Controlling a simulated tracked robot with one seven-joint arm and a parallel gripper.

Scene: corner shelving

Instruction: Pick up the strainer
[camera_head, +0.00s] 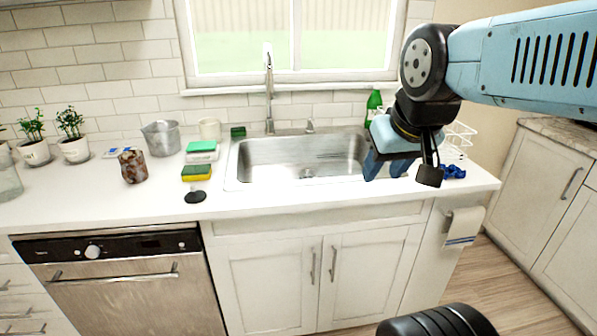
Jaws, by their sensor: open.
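A small dark round piece with a short upright stem (195,196) lies on the white counter, left of the sink and near the front edge. It looks like the sink strainer, but it is too small to be sure. My wrist and gripper hide part of the sink's right rim and the counter behind.
Green and yellow sponges (196,172) sit just behind the dark piece. A brown patterned jar (133,166) and metal pitcher (161,138) stand to the left. The faucet (269,95) rises behind the sink (285,156). A green bottle (373,103) and white rack (459,138) are near my gripper.

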